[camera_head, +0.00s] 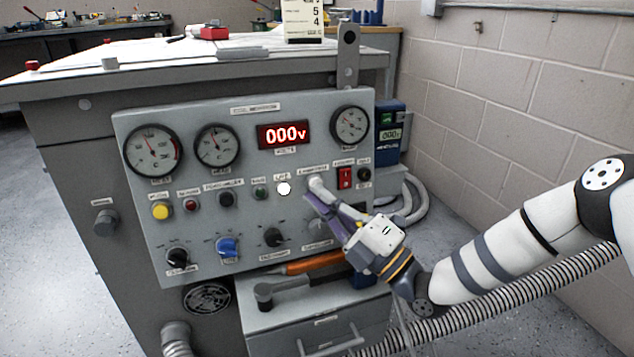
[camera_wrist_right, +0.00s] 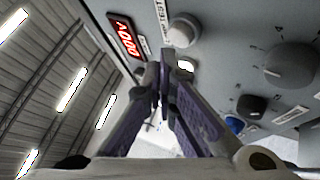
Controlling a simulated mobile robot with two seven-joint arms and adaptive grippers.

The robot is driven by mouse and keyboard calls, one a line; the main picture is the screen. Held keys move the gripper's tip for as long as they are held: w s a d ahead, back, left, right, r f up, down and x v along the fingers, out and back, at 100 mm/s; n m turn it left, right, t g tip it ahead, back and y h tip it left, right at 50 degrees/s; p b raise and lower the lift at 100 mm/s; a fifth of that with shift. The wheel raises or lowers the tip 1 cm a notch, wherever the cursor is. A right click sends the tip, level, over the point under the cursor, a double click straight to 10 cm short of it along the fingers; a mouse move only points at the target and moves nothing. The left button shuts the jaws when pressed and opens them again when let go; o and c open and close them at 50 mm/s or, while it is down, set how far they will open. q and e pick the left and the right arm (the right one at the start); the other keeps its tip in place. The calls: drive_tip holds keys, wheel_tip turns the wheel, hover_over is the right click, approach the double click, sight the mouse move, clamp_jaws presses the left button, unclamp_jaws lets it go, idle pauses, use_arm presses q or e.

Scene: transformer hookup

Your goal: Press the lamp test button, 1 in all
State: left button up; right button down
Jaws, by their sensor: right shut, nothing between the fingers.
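The control panel (camera_head: 190,255) stands upright on the bench front. The lamp test button is a pale round knob (camera_head: 315,183) in its middle row, under a small label. In the wrist view, the button (camera_wrist_right: 183,30) sits beside a label ending in "TEST". A white lamp (camera_head: 284,188) glows just left of it, and shows as a bright spot (camera_wrist_right: 186,65) in the wrist view. My right gripper (camera_head: 309,196) is shut and empty, fingertips at the button's lower edge. I cannot tell whether they touch it. My left gripper is out of view.
A red rocker switch (camera_head: 345,177) is right of the button. Dark and blue rotary knobs (camera_head: 227,247) line the lower row. The red display (camera_head: 283,135) reads 000 V. A drawer unit with an orange-handled tool (camera_head: 314,263) is below. A block wall (camera_head: 530,110) stands right.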

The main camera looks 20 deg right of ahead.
drive_tip(key=s+p, duration=0.2)
drive_tip(key=s, duration=0.1)
drive_tip(key=s+p, duration=0.2)
drive_tip(key=shift+r, duration=0.4)
